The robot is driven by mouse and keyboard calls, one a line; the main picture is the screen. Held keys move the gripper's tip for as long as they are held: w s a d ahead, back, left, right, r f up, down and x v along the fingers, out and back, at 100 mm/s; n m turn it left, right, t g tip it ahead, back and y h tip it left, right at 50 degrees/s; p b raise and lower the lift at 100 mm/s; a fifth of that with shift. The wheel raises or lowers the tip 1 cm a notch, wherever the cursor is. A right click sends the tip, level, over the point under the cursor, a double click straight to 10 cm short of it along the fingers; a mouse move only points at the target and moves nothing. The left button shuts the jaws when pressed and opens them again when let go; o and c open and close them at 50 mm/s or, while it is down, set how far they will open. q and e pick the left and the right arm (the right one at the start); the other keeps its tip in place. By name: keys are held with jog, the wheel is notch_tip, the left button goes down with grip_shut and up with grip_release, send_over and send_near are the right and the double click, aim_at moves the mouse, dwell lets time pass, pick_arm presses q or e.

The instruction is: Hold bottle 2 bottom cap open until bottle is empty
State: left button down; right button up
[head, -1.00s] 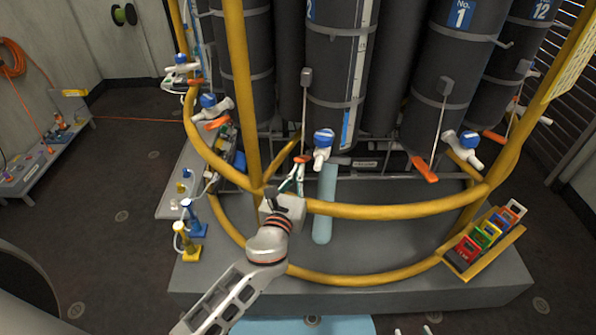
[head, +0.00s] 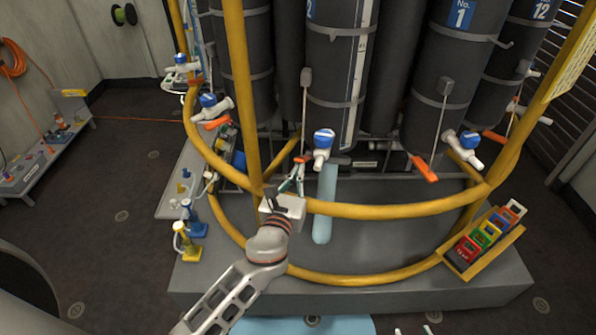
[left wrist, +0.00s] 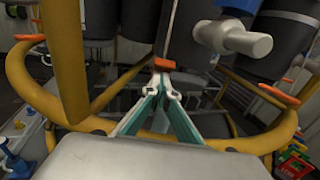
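Bottle 2 (head: 335,60) is the dark cylinder at the middle, with a level strip (head: 357,70) on its side. A rod runs down its left side to an orange handle (head: 302,158), which also shows in the left wrist view (left wrist: 164,65). My left gripper (head: 300,164) reaches this handle; in the left wrist view its teal fingers (left wrist: 166,94) converge on it, nearly closed. A pale blue column (head: 325,205), like pouring liquid, hangs below bottle 2; the bottom cap is hidden. My right gripper (head: 413,331) barely shows at the bottom edge, fingertips apart.
A yellow ring rail (head: 380,211) and posts surround the bottles, close to my left arm. A blue and white valve (head: 323,145) sits just right of the handle. Bottle 1 (head: 455,70) stands to the right. Pale blue liquid (head: 340,326) lies in front.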

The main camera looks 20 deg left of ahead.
pick_arm(q)
jog(key=shift+w+r, duration=0.1)
jog(key=shift+r, duration=0.15)
jog(key=shift+s+f+b, duration=0.2)
jog(key=shift+f+b, duration=1.15)
jog(key=shift+f, duration=0.3)
jog(key=shift+s, duration=0.1)
jog(key=shift+s+f, duration=0.15)
jog(key=shift+s, duration=0.55)
jog(key=s, duration=0.8)
jog(key=shift+s, duration=0.35)
jog(key=shift+d, duration=0.1)
